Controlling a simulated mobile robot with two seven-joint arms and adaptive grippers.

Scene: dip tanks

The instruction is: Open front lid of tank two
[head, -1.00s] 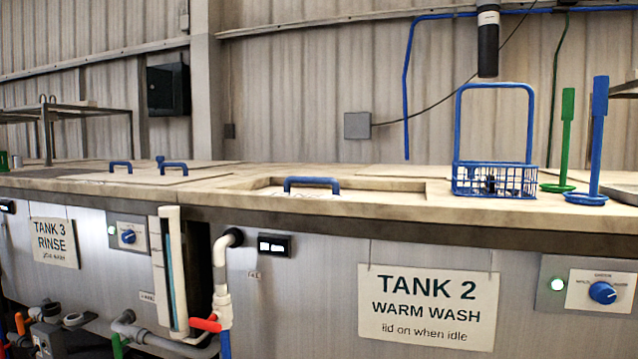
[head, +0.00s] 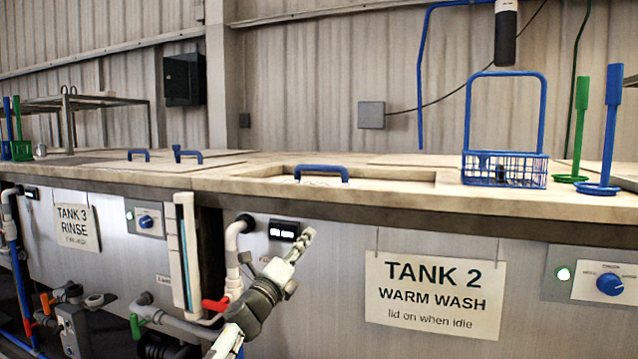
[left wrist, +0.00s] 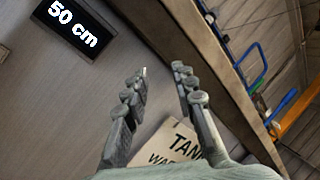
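The front lid of tank two (head: 270,182) lies in a recess of the pale tank top, with a blue bar handle (head: 321,171) on it. A white sign (head: 433,295) on the front panel reads "TANK 2 WARM WASH lid on when idle". My left gripper (head: 306,236) is in front of the tank's front panel, below the lid handle and apart from it. In the left wrist view its two fingers (left wrist: 162,70) are spread with nothing between them. My right gripper is not in view.
A blue wire basket (head: 505,170) stands on the top to the right, beside green (head: 577,130) and blue (head: 609,130) upright tools. A small display (head: 284,231) sits behind my left gripper. White pipe (head: 234,255) with a red valve lever runs down the front.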

